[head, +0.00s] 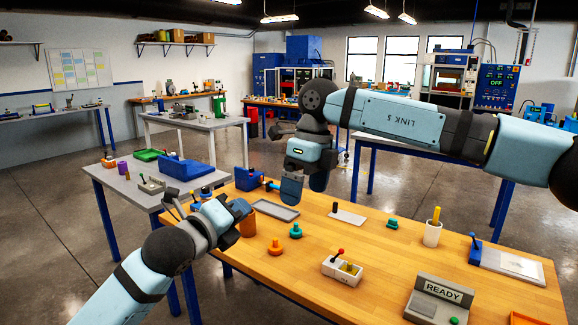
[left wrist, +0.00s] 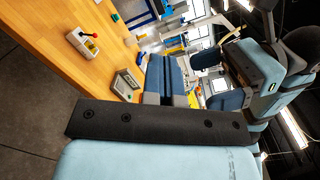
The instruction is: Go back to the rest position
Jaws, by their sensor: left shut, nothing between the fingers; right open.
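My left gripper (head: 240,208) is at the near left end of the wooden table, in front of the orange cup in the head view. Its blue fingers are shut with nothing between them; they also show in the left wrist view (left wrist: 166,80). My right arm reaches in from the right, across and above the table. Its gripper (head: 302,186) points down over the table's far left part, above the grey tray. It is open and seems empty; the finger gap is partly hidden by the near finger.
The wooden table (head: 375,245) holds an orange cup (head: 248,226), grey tray (head: 275,210), orange knob (head: 275,248), white box with red lever (head: 342,270), white cup (head: 432,234) and READY sign (head: 442,292). A grey table (head: 128,190) stands at left. Floor at front left is clear.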

